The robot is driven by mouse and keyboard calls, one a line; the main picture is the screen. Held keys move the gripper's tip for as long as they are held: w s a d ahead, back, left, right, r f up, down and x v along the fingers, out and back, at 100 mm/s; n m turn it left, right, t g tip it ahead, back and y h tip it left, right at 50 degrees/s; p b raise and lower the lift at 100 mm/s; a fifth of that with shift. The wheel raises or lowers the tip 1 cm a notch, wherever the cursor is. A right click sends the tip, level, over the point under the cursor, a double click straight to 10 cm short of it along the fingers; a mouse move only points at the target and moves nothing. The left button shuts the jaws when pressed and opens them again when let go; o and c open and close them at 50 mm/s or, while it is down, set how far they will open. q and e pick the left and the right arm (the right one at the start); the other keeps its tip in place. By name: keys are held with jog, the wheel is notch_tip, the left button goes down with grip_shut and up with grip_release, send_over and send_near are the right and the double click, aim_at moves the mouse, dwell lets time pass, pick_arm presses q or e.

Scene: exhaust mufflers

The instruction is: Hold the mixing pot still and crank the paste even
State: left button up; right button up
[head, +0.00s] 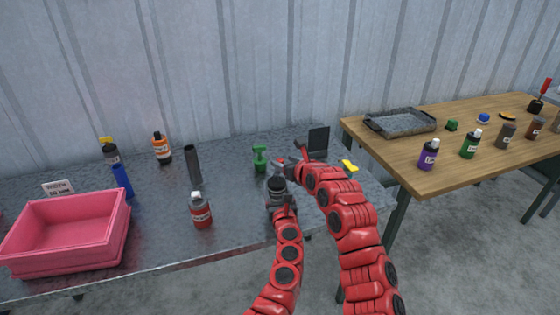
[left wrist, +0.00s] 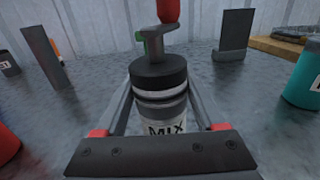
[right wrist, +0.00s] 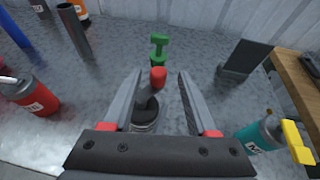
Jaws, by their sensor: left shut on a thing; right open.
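The mixing pot (head: 276,184) stands upright on the grey table and has a black lid. Its white label reads MIX in the left wrist view (left wrist: 165,128). A grey crank (left wrist: 165,38) with a red knob (left wrist: 169,10) rises from the lid. My left gripper (left wrist: 158,112) is shut around the pot's body, one finger on each side. My right gripper (right wrist: 156,85) is open above the pot, with the red knob (right wrist: 158,77) between its fingers and a gap on each side. The paste inside is hidden by the lid.
A pink bin (head: 68,228) is far left; a wooden table (head: 400,180) adjoins at right.

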aim_at(281, 161)
jog(key=x, duration=0.2)
jog(key=shift+w+a+f, duration=0.15)
jog(key=shift+w+f, duration=0.15)
jog(key=shift+w+a+f, duration=0.1)
jog(key=shift+w+a, duration=0.15)
jog(key=shift+w, duration=0.05)
grip_shut()
